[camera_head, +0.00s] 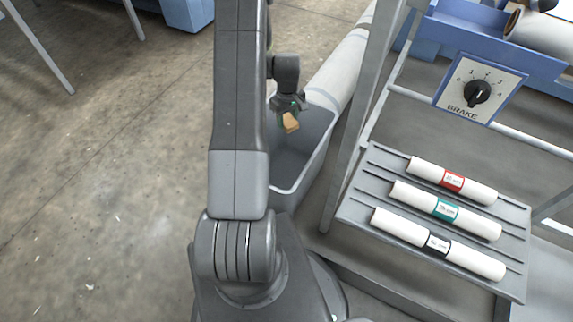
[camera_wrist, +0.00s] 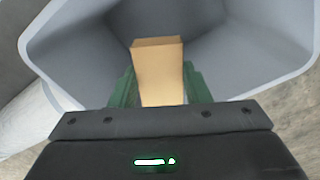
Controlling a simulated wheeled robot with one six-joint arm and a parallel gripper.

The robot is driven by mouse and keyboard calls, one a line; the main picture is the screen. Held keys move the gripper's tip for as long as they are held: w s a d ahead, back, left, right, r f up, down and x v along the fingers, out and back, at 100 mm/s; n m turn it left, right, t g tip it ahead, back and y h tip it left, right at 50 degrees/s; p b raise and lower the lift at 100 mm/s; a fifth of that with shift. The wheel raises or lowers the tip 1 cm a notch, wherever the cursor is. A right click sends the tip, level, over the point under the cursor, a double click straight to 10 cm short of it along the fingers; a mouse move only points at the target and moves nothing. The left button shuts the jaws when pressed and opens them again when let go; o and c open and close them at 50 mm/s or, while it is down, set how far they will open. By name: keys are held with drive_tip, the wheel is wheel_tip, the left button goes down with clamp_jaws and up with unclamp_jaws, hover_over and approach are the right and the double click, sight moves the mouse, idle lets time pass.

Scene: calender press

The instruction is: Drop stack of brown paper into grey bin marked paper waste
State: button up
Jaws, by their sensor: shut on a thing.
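The stack of brown paper (camera_wrist: 158,75) is a tan block between the green fingers of my gripper (camera_wrist: 157,88) in the wrist view. In the head view, the stack (camera_head: 290,123) hangs from my gripper (camera_head: 288,112) over the open grey bin (camera_head: 322,130). The bin's rim (camera_wrist: 45,38) surrounds the stack in the wrist view, with the bin's inside below it. My gripper is shut on the stack. My arm hides the left part of the bin in the head view, and no marking on the bin can be seen.
A long white roll (camera_head: 338,70) lies behind the bin. To the right, a grey rack (camera_head: 355,205) holds three white rolls with red, green and black labels. A frame post (camera_head: 350,140) stands close beside the bin. A brake dial panel (camera_head: 480,89) is at upper right.

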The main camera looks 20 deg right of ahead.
wheel_tip(320, 180, down, 5)
drive_tip(key=shift+f+b, duration=0.1)
drive_tip(key=shift+b, duration=0.95)
drive_tip(key=o, duration=1)
drive_tip(key=shift+o, duration=0.2)
wheel_tip(320, 180, up, 14)
drive_tip(key=shift+p, duration=0.75)
